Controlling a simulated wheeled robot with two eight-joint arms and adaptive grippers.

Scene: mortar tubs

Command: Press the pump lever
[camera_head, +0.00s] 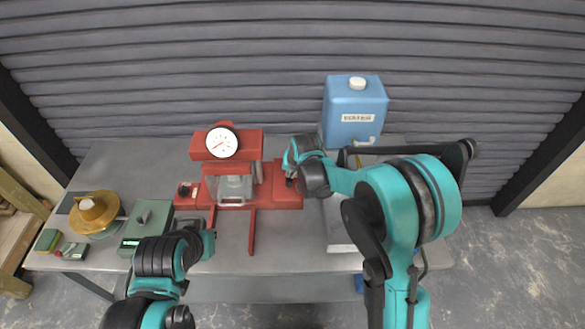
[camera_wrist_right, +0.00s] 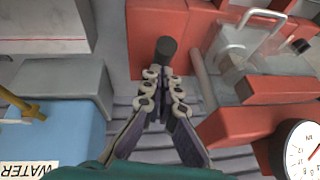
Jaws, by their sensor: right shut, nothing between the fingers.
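The red press (camera_head: 226,145) with a round white gauge (camera_head: 222,143) stands mid-bench. It also shows upside down at the right of the wrist view (camera_wrist_right: 265,90). A dark cylindrical grip (camera_wrist_right: 166,48), which looks like the end of the pump lever, shows against the red base just beyond my right fingertips. My right gripper (camera_wrist_right: 163,73) is shut and empty, its tips close to that grip; I cannot tell if they touch. In the head view my right gripper (camera_head: 289,176) is over the press base's right end, partly hidden by its arm. My left gripper (camera_head: 207,232) is low at the bench front; its fingers are unclear.
A blue water container (camera_head: 354,108) stands behind my right arm, with a pale tub (camera_head: 340,235) in front of it. A brass-coloured round device (camera_head: 95,212) and a green box (camera_head: 148,217) stand at the left. A ribbed grey shutter (camera_head: 290,60) closes off the back.

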